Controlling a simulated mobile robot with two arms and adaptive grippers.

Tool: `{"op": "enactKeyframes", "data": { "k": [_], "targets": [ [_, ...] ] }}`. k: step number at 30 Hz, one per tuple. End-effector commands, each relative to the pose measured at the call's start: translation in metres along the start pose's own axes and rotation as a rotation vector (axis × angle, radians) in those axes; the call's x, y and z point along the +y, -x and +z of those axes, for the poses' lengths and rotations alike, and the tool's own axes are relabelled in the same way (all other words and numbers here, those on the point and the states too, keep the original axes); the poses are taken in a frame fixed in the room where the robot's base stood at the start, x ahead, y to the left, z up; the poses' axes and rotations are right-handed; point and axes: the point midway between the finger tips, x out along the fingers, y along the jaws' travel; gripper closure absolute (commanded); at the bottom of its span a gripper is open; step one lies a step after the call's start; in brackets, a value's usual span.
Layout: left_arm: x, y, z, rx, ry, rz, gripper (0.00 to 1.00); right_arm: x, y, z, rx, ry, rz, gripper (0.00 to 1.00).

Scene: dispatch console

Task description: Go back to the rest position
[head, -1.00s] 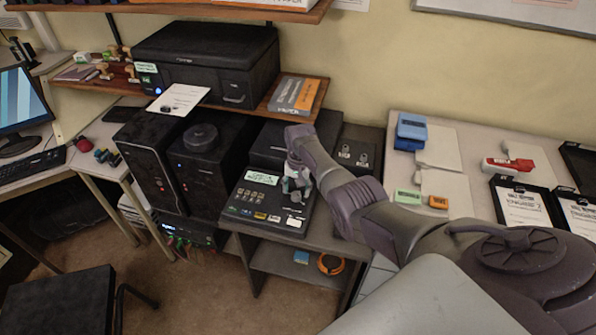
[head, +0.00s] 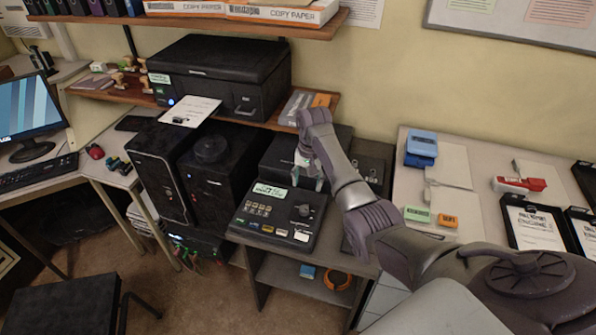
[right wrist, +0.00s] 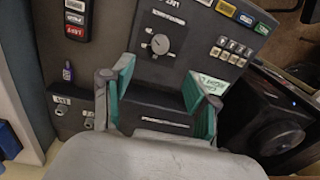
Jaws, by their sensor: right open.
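My right gripper (head: 308,176) is above the back part of the black dispatch console (head: 270,232) in the head view. In the right wrist view its two teal-padded fingers (right wrist: 160,100) stand apart with nothing between them. The console panel (right wrist: 190,62) beyond them carries a round dial (right wrist: 160,44), a row of small switches and coloured labels. The gripper looks clear of the panel. My left gripper is not in view.
A printer (head: 220,75) on a shelf stands at the back left, with black towers (head: 208,180) below it. A side table at right holds a blue box (head: 421,145), a red-and-white stapler-like object (head: 520,184) and clipboards (head: 535,226). A stool (head: 70,303) stands front left.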

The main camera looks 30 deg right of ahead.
Motion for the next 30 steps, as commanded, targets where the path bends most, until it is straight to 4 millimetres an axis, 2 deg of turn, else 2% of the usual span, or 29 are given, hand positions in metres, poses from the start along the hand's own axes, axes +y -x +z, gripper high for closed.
{"op": "enactKeyframes", "data": {
  "k": [8, 11, 13, 17, 21, 24, 27, 30],
  "targets": [
    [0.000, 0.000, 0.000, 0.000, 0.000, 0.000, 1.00, 0.001, -0.004, 0.003, 0.004, 0.011, 0.004, 0.41],
    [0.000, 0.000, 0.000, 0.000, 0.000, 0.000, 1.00, 0.008, -0.019, 0.016, 0.025, 0.064, 0.020, 0.41],
    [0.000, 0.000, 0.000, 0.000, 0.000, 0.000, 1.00, 0.016, -0.035, 0.035, 0.052, 0.134, 0.035, 0.41],
    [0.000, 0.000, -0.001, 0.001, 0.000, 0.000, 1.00, 0.035, -0.064, 0.087, 0.110, 0.316, 0.059, 0.41],
    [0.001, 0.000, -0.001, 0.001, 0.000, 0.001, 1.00, 0.058, -0.080, 0.157, 0.162, 0.521, 0.059, 0.41],
    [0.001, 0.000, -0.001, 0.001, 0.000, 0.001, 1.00, 0.074, -0.079, 0.208, 0.188, 0.651, 0.045, 0.41],
    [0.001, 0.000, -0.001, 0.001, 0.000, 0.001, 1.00, 0.086, -0.071, 0.247, 0.211, 0.744, 0.024, 0.41],
    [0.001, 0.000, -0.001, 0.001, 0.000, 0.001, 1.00, 0.096, -0.060, 0.276, 0.225, 0.810, 0.004, 0.41]
  ]
}}
